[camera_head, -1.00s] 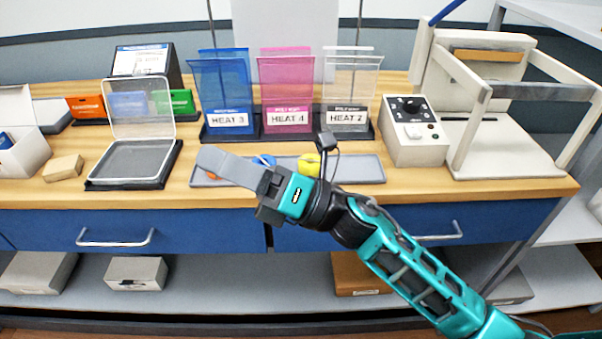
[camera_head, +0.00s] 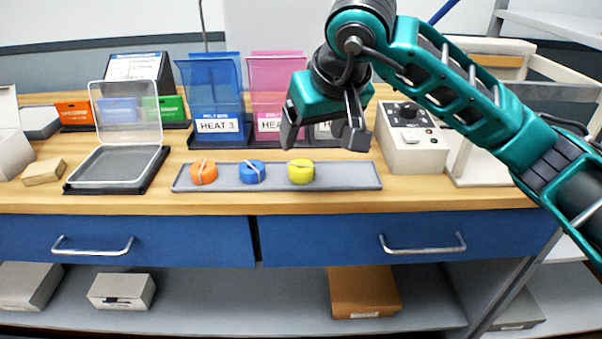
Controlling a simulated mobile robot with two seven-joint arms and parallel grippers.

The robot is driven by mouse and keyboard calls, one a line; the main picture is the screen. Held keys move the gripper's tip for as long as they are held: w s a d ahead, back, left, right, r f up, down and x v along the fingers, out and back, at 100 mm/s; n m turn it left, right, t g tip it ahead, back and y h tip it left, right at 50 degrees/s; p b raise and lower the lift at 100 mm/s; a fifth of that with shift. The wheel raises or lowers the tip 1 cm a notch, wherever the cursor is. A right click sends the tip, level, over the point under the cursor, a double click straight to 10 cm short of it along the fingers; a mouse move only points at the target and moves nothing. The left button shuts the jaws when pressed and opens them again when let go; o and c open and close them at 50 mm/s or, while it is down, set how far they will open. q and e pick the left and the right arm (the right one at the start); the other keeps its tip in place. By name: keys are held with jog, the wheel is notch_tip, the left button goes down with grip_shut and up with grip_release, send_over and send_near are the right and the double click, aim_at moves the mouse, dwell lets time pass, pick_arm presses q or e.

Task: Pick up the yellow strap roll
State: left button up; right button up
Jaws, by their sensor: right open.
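The yellow strap roll (camera_head: 301,172) sits on a long grey tray (camera_head: 345,177) on the wooden bench, at the right of a row of three rolls. A blue roll (camera_head: 251,173) and an orange roll (camera_head: 203,172) sit to its left on the same tray. My right gripper (camera_head: 322,140) is open and empty, pointing down, above and slightly right of the yellow roll. A gap shows between its fingers and the roll. My left gripper is not in view.
Blue (camera_head: 215,95) and pink (camera_head: 277,90) upright holders stand behind the tray; my right arm hides most of a third. A control box (camera_head: 412,140) with a dial stands right. A clear-lidded case (camera_head: 120,160) lies open at left.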

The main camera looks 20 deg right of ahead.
send_near(301, 165)
jog(key=f, duration=0.2)
jog(key=w, duration=0.1)
jog(key=shift+a+f, duration=0.4)
jog(key=x, duration=0.5)
jog(key=shift+w+d+f+b, duration=0.25)
jog(key=shift+w+d+b, duration=0.05)
jog(key=shift+b, duration=0.1)
jog(key=c, duration=1.1)
jog(key=shift+r, duration=0.15)
